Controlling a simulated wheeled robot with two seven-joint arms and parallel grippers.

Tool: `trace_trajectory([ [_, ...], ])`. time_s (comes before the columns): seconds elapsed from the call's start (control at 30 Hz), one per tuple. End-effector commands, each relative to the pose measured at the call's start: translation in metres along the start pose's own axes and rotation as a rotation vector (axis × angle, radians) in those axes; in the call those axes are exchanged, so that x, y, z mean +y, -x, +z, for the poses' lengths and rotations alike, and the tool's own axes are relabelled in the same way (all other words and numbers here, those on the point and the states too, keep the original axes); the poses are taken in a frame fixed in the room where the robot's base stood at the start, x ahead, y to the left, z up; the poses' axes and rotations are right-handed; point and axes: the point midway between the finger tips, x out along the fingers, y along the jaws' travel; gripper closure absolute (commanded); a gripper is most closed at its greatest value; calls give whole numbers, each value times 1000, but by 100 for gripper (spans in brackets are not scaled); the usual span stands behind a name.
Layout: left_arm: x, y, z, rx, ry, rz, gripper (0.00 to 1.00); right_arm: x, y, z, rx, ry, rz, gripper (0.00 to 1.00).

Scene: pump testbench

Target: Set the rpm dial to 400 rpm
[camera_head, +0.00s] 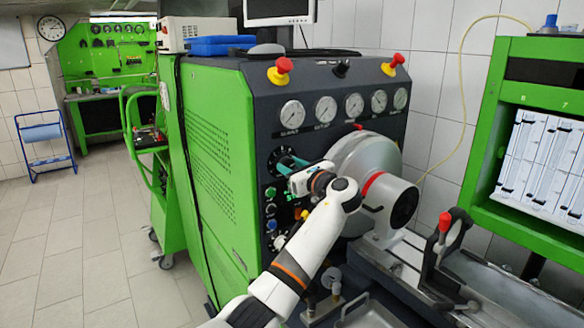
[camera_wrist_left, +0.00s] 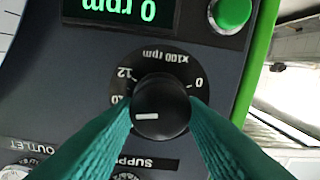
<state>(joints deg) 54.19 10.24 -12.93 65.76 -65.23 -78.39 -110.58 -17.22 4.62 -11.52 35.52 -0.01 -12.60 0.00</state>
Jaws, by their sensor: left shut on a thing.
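The rpm dial (camera_wrist_left: 162,110) is a round black knob with a white pointer mark, upside down in the left wrist view. Its scale is marked "x100 rpm"; 0, 10 and 12 are readable, and the rest is hidden by the knob and fingers. The white mark points left in that view. My left gripper (camera_wrist_left: 161,104) is shut on the knob, one teal finger on each side. In the head view my left gripper (camera_head: 284,164) reaches the front panel, covering part of the dial. The green display (camera_wrist_left: 120,10) reads 0 rpm. My right gripper is not in view.
A green button (camera_wrist_left: 232,14) sits near the dial, close to the panel edge. Several gauges (camera_head: 325,109) line the panel above, with red and yellow emergency knobs (camera_head: 281,69) on top. A large grey drum (camera_head: 362,158) stands right of my left gripper.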

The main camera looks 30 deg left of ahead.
Motion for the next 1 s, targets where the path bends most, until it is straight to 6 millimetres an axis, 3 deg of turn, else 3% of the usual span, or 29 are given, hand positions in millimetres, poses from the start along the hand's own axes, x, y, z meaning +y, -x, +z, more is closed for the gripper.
trace_trajectory([
  [0.37,-1,0,2,-4,190,0,85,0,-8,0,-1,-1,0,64],
  [1.0,-3,0,4,-16,793,-3,85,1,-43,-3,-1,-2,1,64],
])
